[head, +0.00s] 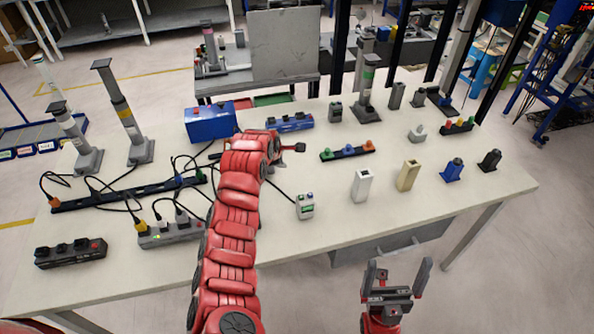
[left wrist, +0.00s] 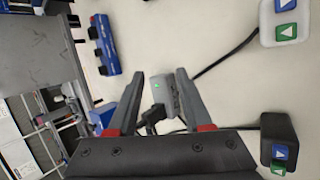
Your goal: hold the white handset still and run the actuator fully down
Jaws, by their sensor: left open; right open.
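The white handset (head: 305,206) lies on the table right of my left arm, with a blue and a green button. It also shows at the top right of the left wrist view (left wrist: 285,22), its cable running toward a grey box with a green light (left wrist: 163,95). My left gripper (left wrist: 162,73) is open and empty above the table, with the grey box beyond its fingers; my wrist mostly hides it in the head view. My right gripper (head: 397,272) is open and empty off the table's front edge. Actuator-like columns (head: 125,112) stand at the left; which one is linked to the handset is unclear.
A black handset (left wrist: 279,138) lies below the white one in the wrist view. A blue box (head: 210,122) and a blue strip (head: 290,122) lie behind my left arm. Cream and white blocks (head: 407,176) stand to the right. Cables and power strips (head: 170,235) crowd the left.

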